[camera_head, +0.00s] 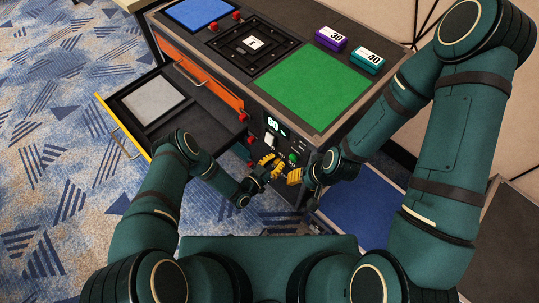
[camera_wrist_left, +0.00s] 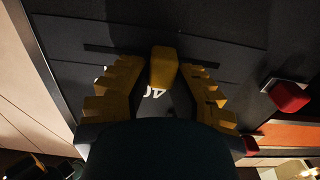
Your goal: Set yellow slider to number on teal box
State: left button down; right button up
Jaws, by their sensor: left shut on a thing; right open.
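The teal box (camera_head: 368,60) stands on the top of the cabinet at the back right, and its label reads 40. The yellow slider knob (camera_wrist_left: 163,68) shows in the left wrist view between the yellow fingers of my left gripper (camera_wrist_left: 160,88), which is shut on it. In the head view my left gripper (camera_head: 266,165) is at the cabinet's front panel and the knob cannot be made out apart from the fingers. A lit display (camera_head: 275,125) above it seems to read 60. My right gripper (camera_head: 297,176) is open close to its right, near the panel.
A purple box (camera_head: 331,38) labelled 30 stands beside the teal box. A green square (camera_head: 315,85) lies on the cabinet top. An open drawer (camera_head: 120,108) with a yellow edge juts out at left. A red knob (camera_wrist_left: 289,96) shows at right in the left wrist view.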

pick_arm(q)
jog(key=shift+s+d+r, duration=0.1)
jog(key=shift+s+d, duration=0.1)
jog(key=shift+d, duration=0.15)
jog(key=c, duration=0.8)
grip_release()
jog(key=v, duration=0.7)
jog(key=shift+s+a, duration=0.2)
jog(key=shift+a, duration=0.05)
